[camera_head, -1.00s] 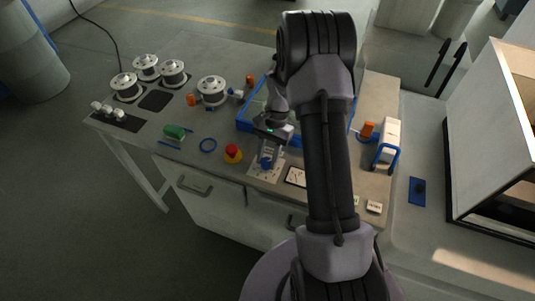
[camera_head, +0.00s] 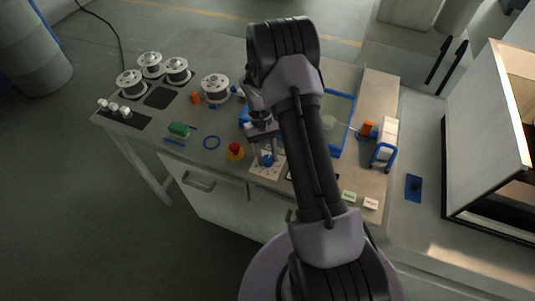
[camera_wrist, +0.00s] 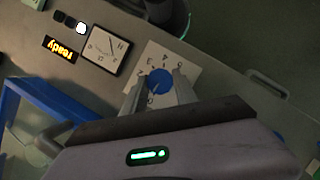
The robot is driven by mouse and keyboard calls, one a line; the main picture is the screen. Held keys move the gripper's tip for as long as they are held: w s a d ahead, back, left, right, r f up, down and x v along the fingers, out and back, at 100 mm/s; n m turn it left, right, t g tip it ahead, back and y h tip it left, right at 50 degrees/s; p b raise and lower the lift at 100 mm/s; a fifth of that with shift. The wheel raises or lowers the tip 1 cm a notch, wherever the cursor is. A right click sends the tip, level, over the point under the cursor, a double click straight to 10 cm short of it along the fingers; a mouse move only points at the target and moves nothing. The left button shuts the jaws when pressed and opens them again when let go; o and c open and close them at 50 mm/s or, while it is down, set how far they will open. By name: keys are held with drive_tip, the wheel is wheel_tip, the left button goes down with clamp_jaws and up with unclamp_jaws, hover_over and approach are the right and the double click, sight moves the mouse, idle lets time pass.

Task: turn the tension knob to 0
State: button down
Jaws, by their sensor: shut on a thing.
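The blue tension knob (camera_wrist: 161,81) sits on a white dial plate (camera_wrist: 157,60) with dark marks around it in the wrist view. My gripper (camera_wrist: 159,86) has one finger on each side of the knob and is shut on it. The fingers hide part of the dial, and I cannot read which mark the knob points to. In the head view the knob (camera_head: 268,160) and plate (camera_head: 264,172) lie near the bench's front edge, below my gripper (camera_head: 264,150).
A red emergency button (camera_head: 235,150) stands left of the plate. A square meter (camera_wrist: 105,49) and a lit "ready" display (camera_wrist: 62,49) are beside it.

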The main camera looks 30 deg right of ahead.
drive_tip(key=shift+n, duration=0.5)
drive_tip(key=c, duration=1)
unclamp_jaws()
drive_tip(key=a+p+v, duration=0.1)
drive_tip(key=p+v, duration=0.2)
drive_tip(key=v, duration=1.4)
drive_tip(key=shift+d+r, duration=0.2)
drive_tip(key=shift+r, duration=0.05)
